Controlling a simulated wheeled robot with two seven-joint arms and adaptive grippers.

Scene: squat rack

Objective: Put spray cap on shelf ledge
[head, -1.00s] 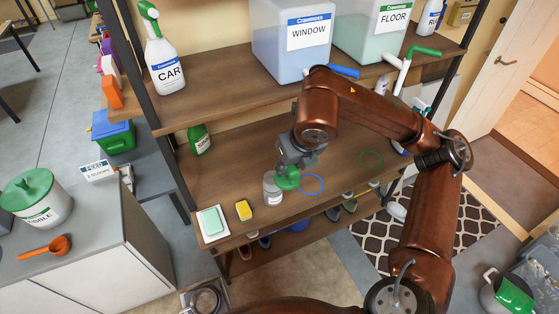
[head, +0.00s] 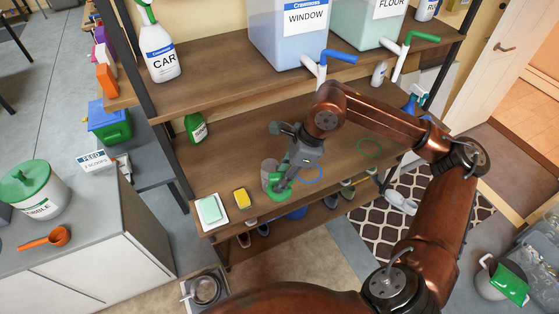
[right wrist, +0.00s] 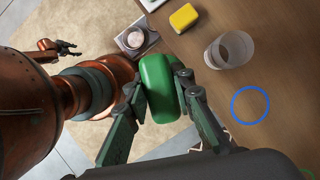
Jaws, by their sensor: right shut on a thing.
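The green spray cap (right wrist: 157,87) is between the fingers of my right gripper (right wrist: 160,98), which is shut on it. In the head view my right gripper (head: 281,186) is at the front of the lower wooden shelf (head: 235,165), and its fingers partly hide the cap. A clear cup (right wrist: 229,50) stands on the shelf beside the gripper; it also shows in the head view (head: 267,172). I cannot tell whether the cap touches the shelf. My left gripper (right wrist: 66,48) shows small in the right wrist view, empty, with its fingers apart.
A blue ring (right wrist: 250,105) marks the shelf near the cup, and a green ring (head: 370,149) lies farther right. A yellow sponge (head: 241,198) and a white tray (head: 211,213) with a green bar are at the left. Jugs with taps (head: 318,65) overhang above.

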